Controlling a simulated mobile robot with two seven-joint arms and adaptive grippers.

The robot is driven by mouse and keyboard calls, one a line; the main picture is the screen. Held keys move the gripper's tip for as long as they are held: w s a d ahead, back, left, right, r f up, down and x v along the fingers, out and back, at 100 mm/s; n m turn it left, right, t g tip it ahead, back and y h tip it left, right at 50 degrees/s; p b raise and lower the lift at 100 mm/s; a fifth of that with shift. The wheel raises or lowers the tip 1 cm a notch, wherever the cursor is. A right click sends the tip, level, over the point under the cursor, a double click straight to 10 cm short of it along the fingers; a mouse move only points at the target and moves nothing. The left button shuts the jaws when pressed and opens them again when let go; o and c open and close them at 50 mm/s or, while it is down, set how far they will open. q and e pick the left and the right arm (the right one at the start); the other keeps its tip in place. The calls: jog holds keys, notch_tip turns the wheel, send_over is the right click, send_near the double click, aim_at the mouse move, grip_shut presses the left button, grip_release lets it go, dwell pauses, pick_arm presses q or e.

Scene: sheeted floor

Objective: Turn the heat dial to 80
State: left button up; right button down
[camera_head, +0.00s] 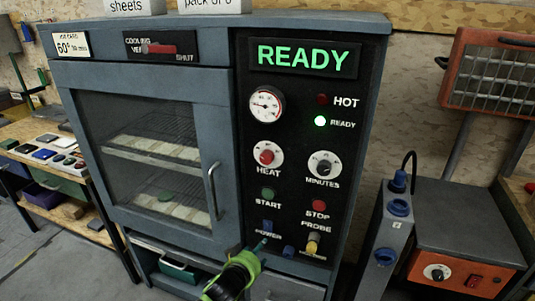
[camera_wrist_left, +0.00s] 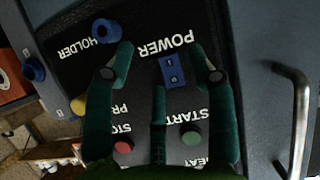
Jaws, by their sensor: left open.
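The heat dial (camera_head: 267,156) is a white disc with a red knob on the oven's black control panel, left of the minutes dial (camera_head: 323,164). Its setting is too small to read. My left gripper (camera_head: 263,243) is low in front of the panel, below the dial, near the power switch (camera_head: 267,226). In the left wrist view the gripper (camera_wrist_left: 162,65) is open and empty, its green fingers spread around the blue power switch (camera_wrist_left: 172,70). Contact cannot be told. There the HEAT label shows at the bottom edge; the dial itself is hidden. My right gripper is not in view.
The display (camera_head: 304,58) reads READY. The oven door handle (camera_head: 213,190) juts out left of the panel.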

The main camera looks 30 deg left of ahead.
pick_arm(q)
notch_tip(320, 180, up, 17)
jog(key=w+a+n+t+y, duration=0.1)
jog(key=n+t, duration=0.1)
jog(key=t, duration=0.1)
jog(key=t+p, duration=0.1)
jog(key=t, duration=0.1)
send_near(264, 159)
jog(key=x, duration=0.2)
jog(key=shift+n+y, duration=0.3)
jog(key=shift+n, duration=0.1)
jog(key=p+x, duration=0.2)
jog(key=x, duration=0.3)
jog(key=shift+w+d+r, duration=0.1)
jog(key=shift+w+d, duration=0.05)
jog(key=shift+w, duration=0.9)
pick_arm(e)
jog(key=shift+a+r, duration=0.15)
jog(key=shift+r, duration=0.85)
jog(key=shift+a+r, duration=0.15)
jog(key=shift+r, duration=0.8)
pick_arm(q)
jog(key=shift+c, duration=0.4)
